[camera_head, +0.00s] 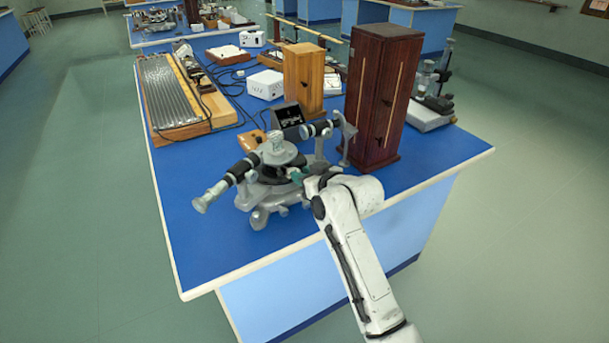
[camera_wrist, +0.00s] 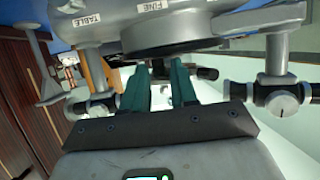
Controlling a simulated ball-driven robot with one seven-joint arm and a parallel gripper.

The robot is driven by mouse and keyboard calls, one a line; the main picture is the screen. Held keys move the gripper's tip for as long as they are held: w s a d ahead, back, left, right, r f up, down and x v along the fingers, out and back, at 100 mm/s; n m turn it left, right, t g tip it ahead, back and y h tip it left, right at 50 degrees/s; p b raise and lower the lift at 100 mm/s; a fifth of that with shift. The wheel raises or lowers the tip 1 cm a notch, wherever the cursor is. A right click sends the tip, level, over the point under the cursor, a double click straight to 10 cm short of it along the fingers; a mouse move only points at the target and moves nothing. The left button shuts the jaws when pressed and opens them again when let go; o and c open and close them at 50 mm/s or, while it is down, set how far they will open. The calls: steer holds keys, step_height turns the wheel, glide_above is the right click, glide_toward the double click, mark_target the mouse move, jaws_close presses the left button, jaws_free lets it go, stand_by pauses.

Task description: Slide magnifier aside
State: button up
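The grey spectrometer (camera_head: 262,200) stands at the front of the blue bench, with a black-and-silver tube (camera_head: 232,178) on its left and another (camera_head: 318,129) at its upper right. I cannot pick out a separate magnifier with certainty. My gripper (camera_head: 297,175) reaches in low at the spectrometer's right side. In the wrist view its two teal fingers (camera_wrist: 159,78) are apart, just by the round dark disc (camera_wrist: 165,38) and grey body marked FINE and TABLE. Small grey and black parts show between and behind the fingers; I see no firm hold. Contact cannot be told.
A tall dark wooden box (camera_head: 383,95) stands close to the right of the spectrometer, with a lighter wooden box (camera_head: 304,78) behind. A black box (camera_head: 287,114), white box (camera_head: 265,84) and cables lie behind. Bare blue bench is at the left front.

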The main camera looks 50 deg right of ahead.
jaws_close()
steer(key=shift+d, duration=0.15)
stand_by(0.4)
steer(key=shift+d+f+n+y+b, duration=0.1)
steer(key=shift+d+n+y+b, duration=0.65)
steer(key=shift+d+n+y, duration=0.55)
steer(key=d+n+y+b, duration=0.1)
steer(key=y+b, duration=0.1)
steer(key=w+d+n+y+b, duration=0.1)
steer(key=n+y+b, duration=0.1)
steer(key=shift+w+d+f, duration=0.1)
steer(key=shift+d, duration=0.25)
steer(key=w+d+n+g+y+b, duration=0.1)
steer(key=n+y+b, duration=0.1)
steer(key=b, duration=0.1)
steer(key=shift+d, duration=0.35)
steer(key=shift+w+d+n+g+y, duration=0.1)
steer(key=shift+n+g+y, duration=0.2)
steer(key=shift+g, duration=0.1)
steer(key=shift+r, duration=0.25)
steer(key=shift+o, duration=1.4)
jaws_free()
